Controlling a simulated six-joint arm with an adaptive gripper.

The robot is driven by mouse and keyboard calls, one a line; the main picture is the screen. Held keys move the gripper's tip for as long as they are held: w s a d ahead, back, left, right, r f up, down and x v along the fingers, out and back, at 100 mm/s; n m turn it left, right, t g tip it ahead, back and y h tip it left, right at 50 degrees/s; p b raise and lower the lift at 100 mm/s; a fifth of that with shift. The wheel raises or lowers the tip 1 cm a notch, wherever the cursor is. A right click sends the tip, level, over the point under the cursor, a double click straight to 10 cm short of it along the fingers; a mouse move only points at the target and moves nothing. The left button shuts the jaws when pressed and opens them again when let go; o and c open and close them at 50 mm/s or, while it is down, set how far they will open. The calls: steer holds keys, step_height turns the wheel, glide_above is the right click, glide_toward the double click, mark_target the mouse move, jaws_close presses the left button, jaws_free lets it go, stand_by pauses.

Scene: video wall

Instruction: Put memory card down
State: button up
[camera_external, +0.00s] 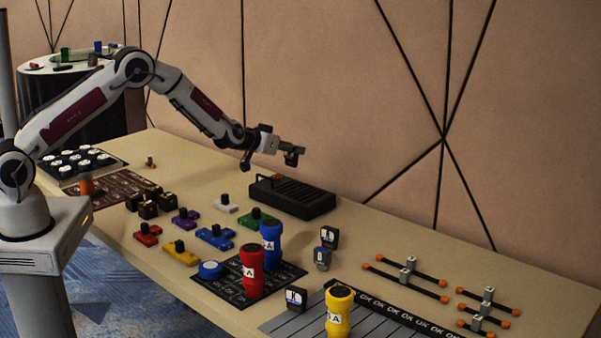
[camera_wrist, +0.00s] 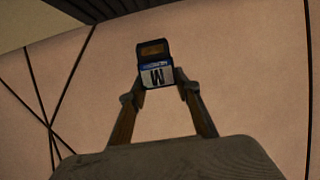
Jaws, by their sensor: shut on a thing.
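My gripper (camera_external: 290,153) is raised over the far side of the table, stretched level above the black slotted box (camera_external: 303,200). In the wrist view my gripper (camera_wrist: 159,92) is shut on a memory card (camera_wrist: 155,66), held at its lower edge between the fingertips. The card is dark with a brownish window at the top and a blue and white label bearing a letter, seen as M or W. Two similar dark cards stand on the table, one by the small grey block (camera_external: 329,238) and one nearer the front (camera_external: 296,298).
Red (camera_external: 251,272), blue (camera_external: 271,242) and yellow (camera_external: 340,312) bottle-shaped pieces stand near the front. Coloured blocks with black knobs, such as the green one (camera_external: 256,220), lie left of them. Orange-tipped rods (camera_external: 404,278) lie right. Bare table shows behind the rods.

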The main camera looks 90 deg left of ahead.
mark_target(289, 158)
steer(key=shift+f, duration=1.85)
steer(key=shift+f, duration=1.85)
steer(key=shift+f, duration=0.1)
steer(key=o, duration=1)
steer(key=shift+c, duration=0.2)
steer(key=v, duration=1.2)
